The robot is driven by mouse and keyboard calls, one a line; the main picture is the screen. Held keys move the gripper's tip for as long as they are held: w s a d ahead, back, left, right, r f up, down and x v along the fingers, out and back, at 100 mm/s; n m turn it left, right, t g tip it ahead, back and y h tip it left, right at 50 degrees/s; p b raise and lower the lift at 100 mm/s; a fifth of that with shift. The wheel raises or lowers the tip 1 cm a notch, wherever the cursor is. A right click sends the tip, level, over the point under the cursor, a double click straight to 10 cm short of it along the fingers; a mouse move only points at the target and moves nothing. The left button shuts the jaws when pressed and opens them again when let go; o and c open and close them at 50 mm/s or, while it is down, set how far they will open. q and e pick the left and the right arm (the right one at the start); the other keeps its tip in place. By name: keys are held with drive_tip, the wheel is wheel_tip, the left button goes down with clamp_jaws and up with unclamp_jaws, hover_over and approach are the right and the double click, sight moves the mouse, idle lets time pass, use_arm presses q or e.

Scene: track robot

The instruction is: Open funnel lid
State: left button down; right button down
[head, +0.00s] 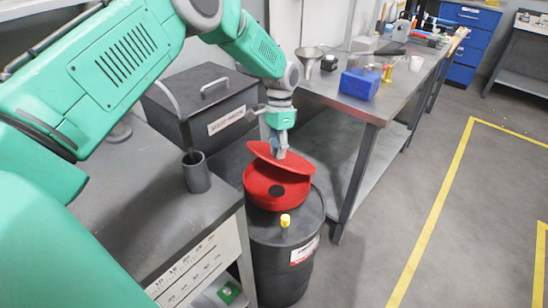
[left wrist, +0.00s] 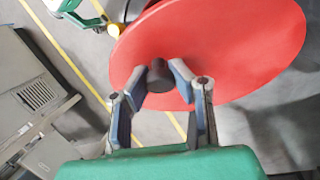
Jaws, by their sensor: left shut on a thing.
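My left gripper (head: 279,150) is at the lid from above. In the left wrist view the lid (left wrist: 225,45) fills the upper middle, and my left gripper's fingers (left wrist: 168,85) close around the lid's dark round knob (left wrist: 160,74). My right gripper cannot be made out in the head view.
The dark drum (head: 280,262) stands between a grey workbench (head: 120,220) with a dark cup (head: 196,172) and a metal table (head: 362,100). A blue bin (head: 359,84) and a metal funnel (head: 308,60) are on the table. The floor to the right is clear.

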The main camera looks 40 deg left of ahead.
use_arm(q)
drive_tip(key=shift+w+d+r, duration=0.15)
drive_tip(key=shift+w+r, duration=0.05)
drive_tip(key=shift+w, duration=0.2)
drive_tip(key=c, duration=1.6)
unclamp_jaws()
drive_tip(key=shift+o, duration=1.4)
drive_tip(key=shift+w+f, duration=0.2)
drive_tip(key=shift+s+r, duration=0.15)
drive_tip(key=shift+r, duration=0.15)
drive_tip(key=v, duration=1.1)
drive_tip(key=shift+w, duration=0.35)
